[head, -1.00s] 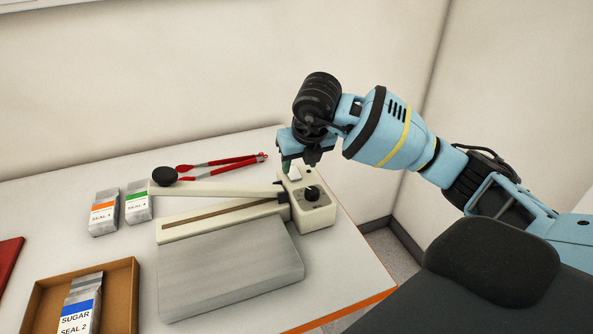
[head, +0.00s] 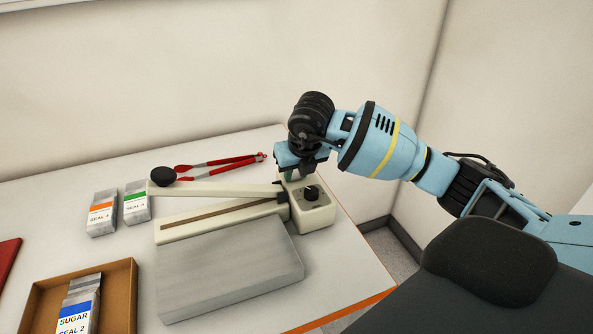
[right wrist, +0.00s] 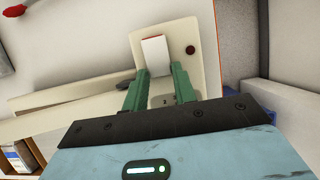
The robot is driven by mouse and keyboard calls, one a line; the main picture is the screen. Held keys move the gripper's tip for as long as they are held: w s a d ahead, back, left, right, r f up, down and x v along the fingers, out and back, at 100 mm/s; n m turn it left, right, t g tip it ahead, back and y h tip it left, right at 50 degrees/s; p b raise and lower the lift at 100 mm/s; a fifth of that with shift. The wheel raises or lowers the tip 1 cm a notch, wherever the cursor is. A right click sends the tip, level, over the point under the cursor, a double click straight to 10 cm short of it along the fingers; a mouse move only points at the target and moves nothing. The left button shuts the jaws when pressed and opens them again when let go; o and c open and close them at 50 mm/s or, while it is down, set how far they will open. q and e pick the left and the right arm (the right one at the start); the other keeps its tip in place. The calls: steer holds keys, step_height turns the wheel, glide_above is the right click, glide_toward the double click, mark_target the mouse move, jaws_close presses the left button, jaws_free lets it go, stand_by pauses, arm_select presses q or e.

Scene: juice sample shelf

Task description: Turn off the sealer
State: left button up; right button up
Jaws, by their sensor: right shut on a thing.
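The sealer is a cream device with a long arm and a box (head: 318,216) at its right end. A black knob (head: 311,193) sits on the box. In the right wrist view, the box top (right wrist: 205,75) carries a white switch (right wrist: 156,52) and a small dark red round spot (right wrist: 190,50). My right gripper (head: 288,179) is down at the far side of the box top, behind the knob. In the right wrist view its green fingers (right wrist: 159,75) are shut on the white switch, one on each side of its lower end. My left gripper is not in view.
A grey plate (head: 228,272) lies in front of the sealer. Red-handled tongs (head: 222,163) lie behind it. Two pouches (head: 102,214) stand to the left, and a brown box (head: 128,290) holds a sugar pouch (head: 78,310). The table's right edge is close to the sealer box.

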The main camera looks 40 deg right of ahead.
steer(key=shift+w+r+g+p, duration=0.25)
steer(key=shift+r+g+p, duration=0.2)
steer(key=shift+g, duration=0.15)
steer(key=shift+c, duration=0.4)
steer(key=shift+w+d+g+y, duration=0.1)
steer(key=shift+w+g+y, duration=0.15)
steer(key=shift+g, duration=0.25)
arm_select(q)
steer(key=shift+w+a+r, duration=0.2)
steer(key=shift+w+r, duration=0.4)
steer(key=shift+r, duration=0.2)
arm_select(e)
steer(key=shift+f+g, duration=0.1)
steer(key=shift+g, duration=0.3)
steer(key=o, duration=1)
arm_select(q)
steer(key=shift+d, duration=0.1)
arm_select(e)
steer(key=shift+r, duration=0.2)
step_height(320, 180, up, 7)
steer(key=shift+s+r, duration=0.2)
steer(key=shift+s, duration=0.2)
